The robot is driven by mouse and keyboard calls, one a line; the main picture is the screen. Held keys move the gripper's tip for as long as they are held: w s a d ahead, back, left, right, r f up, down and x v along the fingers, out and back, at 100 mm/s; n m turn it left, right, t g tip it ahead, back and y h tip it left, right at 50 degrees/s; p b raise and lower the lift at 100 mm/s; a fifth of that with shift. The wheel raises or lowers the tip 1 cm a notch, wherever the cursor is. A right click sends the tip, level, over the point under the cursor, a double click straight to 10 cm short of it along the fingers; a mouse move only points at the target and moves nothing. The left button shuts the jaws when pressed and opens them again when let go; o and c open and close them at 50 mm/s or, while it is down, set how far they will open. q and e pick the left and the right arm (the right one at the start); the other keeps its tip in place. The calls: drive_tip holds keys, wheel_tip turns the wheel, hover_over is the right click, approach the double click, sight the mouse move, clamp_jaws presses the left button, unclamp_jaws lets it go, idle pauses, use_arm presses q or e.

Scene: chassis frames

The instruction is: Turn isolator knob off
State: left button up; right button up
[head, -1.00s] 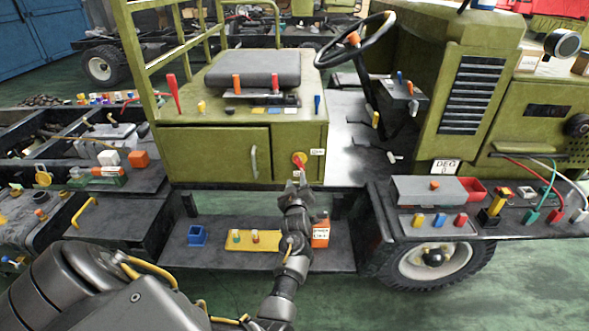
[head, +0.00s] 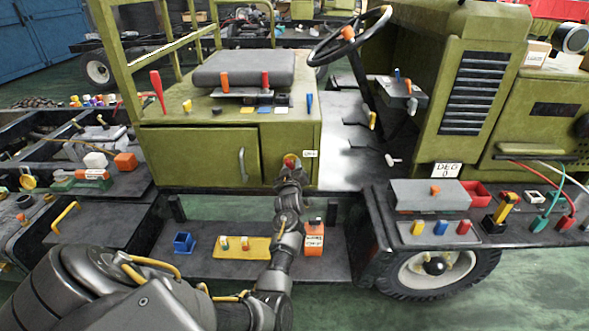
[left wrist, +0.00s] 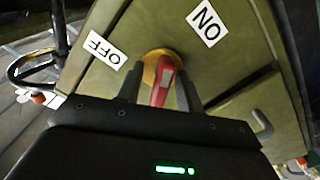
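The isolator knob (head: 289,160) is a red handle on a yellow round base, on the front of the olive-green cabinet (head: 205,152). In the left wrist view the red handle (left wrist: 162,84) stands between my two dark fingers, with the yellow base (left wrist: 161,56) behind it. An OFF label (left wrist: 105,50) is left of the knob and an ON label (left wrist: 207,23) is to its upper right. My left gripper (head: 290,174) is at the knob, fingers apart on either side of the handle; a gap shows on the left side. The gripper hides most of the knob in the head view. My right gripper is out of view.
A cabinet door handle (head: 243,164) is left of the knob. Below is a dark step with a blue holder (head: 184,242), a yellow plate (head: 241,247) and an orange box (head: 314,238). A dark shelf with switches (head: 440,228) juts out at right.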

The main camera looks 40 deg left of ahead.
use_arm(q)
drive_tip(key=shift+s+a, duration=0.1)
drive_tip(key=shift+s, duration=0.05)
drive_tip(key=shift+c, duration=1.1)
clamp_jaws()
